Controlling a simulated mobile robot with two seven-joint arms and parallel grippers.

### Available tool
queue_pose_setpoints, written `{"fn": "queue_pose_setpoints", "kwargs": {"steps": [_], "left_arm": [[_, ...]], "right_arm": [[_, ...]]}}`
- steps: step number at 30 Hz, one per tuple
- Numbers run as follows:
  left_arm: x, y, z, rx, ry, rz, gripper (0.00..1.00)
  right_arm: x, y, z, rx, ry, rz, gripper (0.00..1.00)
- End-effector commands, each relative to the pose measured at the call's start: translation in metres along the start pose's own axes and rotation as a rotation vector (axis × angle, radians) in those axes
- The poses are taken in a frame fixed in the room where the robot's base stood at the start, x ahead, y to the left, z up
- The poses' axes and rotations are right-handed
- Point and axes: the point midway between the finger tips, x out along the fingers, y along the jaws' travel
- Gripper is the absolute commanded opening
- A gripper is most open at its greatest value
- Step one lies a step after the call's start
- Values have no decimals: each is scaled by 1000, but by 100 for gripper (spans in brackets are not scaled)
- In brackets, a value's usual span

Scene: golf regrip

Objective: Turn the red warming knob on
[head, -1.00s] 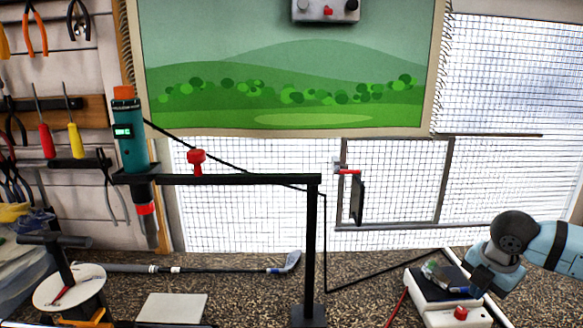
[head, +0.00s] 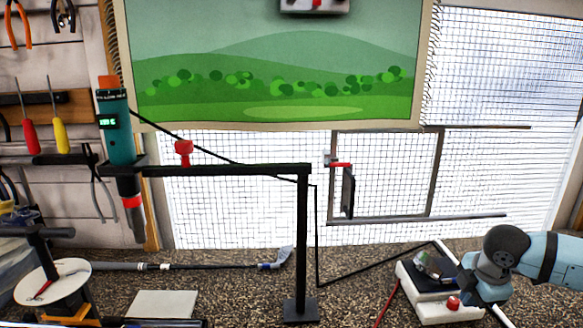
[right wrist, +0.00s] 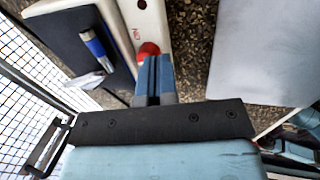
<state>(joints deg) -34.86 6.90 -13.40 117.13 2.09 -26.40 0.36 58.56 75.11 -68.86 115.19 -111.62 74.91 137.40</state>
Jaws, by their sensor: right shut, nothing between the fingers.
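The red warming knob (head: 453,303) sits on the front of a white box (head: 430,314) with a black pad, at the lower right of the head view. The knob also shows in the right wrist view (right wrist: 148,49), just past my fingertips. My left gripper is not in view.
A blue item (right wrist: 95,45) lies on the black pad. A black stand (head: 303,240) holds a teal heat tool (head: 116,130) at left. A golf club (head: 200,266) lies on the speckled bench, with a white plate (head: 163,304) in front. Wire mesh stands behind.

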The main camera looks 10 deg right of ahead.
Motion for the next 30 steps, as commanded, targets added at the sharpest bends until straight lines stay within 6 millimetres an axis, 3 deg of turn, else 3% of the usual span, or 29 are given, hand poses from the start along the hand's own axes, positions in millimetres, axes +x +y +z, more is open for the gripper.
{"fn": "queue_pose_setpoints", "kwargs": {"steps": [1, 6, 11, 30], "left_arm": [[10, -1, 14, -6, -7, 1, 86], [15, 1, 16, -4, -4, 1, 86], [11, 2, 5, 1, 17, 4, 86], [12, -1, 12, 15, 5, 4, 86]], "right_arm": [[16, -4, -1, 0, 1, -1, 0], [25, -7, -1, -1, 1, -1, 0], [24, -6, -1, -1, 1, -1, 0], [24, -3, -2, -1, 1, 0, 0]]}}
